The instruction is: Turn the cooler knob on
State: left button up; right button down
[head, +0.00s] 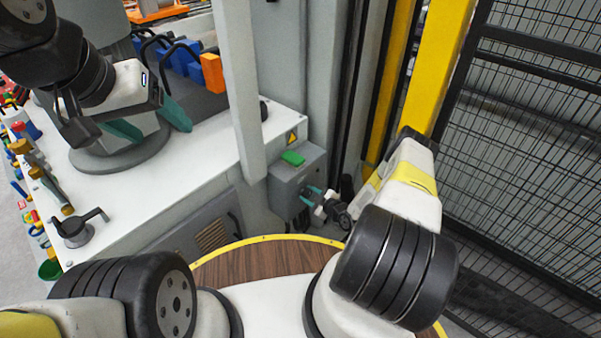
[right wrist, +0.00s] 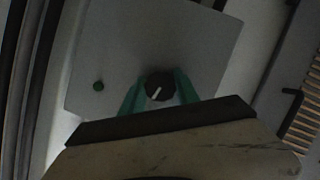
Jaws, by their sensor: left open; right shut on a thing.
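The cooler knob (right wrist: 159,86) is a round black knob with a white pointer line, on the face of a grey control box (right wrist: 110,50). In the right wrist view the line slants down and slightly left. My right gripper (right wrist: 157,92) has its green fingers on either side of the knob and is shut on it. In the head view the grey box (head: 283,188) hangs at the end of the white bench, and my right gripper (head: 312,194) reaches its face; the knob is hidden there. My left gripper (head: 150,124) is open and empty above the white bench.
A green piece (head: 292,158) lies on top of the box. The white bench (head: 205,145) is at left, with a grey post (head: 238,80) rising near the box. A black mesh fence (head: 530,130) stands at right.

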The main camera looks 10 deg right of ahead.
jog(key=m+g+y, duration=0.1)
jog(key=m, duration=0.2)
jog(key=shift+g+y, duration=0.3)
jog(key=m+g+y, duration=0.1)
jog(key=m, duration=0.1)
jog(key=shift+m, duration=0.3)
jog(key=m+y, duration=0.1)
jog(key=m, duration=0.1)
jog(key=shift+s+m+g+y, duration=0.1)
jog(key=shift+m+g+y, duration=0.2)
jog(key=shift+g, duration=0.1)
jog(key=shift+a+m+y, duration=0.1)
jog(key=shift+m+y, duration=0.6)
jog(key=shift+m, duration=0.6)
jog(key=c, duration=1.2)
grip_release()
